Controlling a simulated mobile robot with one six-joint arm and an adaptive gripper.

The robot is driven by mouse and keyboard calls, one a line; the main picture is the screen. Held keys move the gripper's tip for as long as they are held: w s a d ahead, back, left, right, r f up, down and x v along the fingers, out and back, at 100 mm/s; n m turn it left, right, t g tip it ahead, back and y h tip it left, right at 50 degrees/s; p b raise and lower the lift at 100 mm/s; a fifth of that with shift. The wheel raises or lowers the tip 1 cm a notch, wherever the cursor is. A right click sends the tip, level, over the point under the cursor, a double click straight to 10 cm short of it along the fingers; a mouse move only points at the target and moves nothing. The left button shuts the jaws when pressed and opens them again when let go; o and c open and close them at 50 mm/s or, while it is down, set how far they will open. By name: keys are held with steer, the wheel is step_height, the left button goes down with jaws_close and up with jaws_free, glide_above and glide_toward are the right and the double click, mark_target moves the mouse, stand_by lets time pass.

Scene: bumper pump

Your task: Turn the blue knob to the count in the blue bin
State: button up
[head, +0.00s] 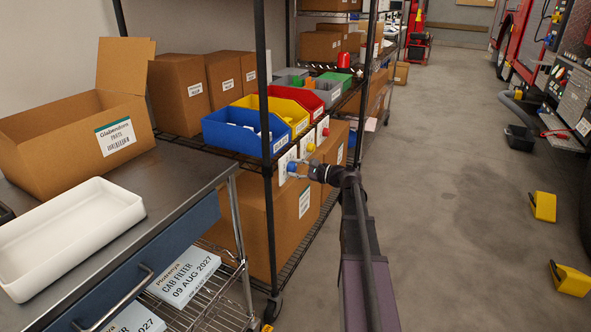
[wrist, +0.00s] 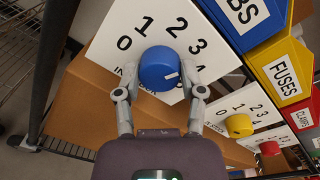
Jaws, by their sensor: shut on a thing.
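The blue knob (wrist: 158,66) sits on a white dial plate (wrist: 128,60) with numbers 0 to 4 around it. My gripper (wrist: 159,80) is shut on the knob, one finger on each side. A small white mark shows on the knob's face at its lower right, on the side of the 4; its exact reading is unclear. In the head view my gripper (head: 303,170) is at the shelf edge, at the blue knob (head: 292,167). The blue bin (head: 236,139) is on the shelf just above, with white items inside whose number I cannot tell.
Yellow (head: 275,113) and red (head: 306,99) bins stand beside the blue bin, with yellow (wrist: 239,125) and red (wrist: 269,148) knobs below. Cardboard boxes (head: 262,225) fill the lower shelf. A shelf post (head: 265,90) stands left of the gripper. The aisle floor (head: 450,200) on the right is mostly clear.

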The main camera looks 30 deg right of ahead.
steer(key=shift+s+a, duration=0.1)
steer(key=o, duration=1.1)
steer(key=shift+o, duration=0.2)
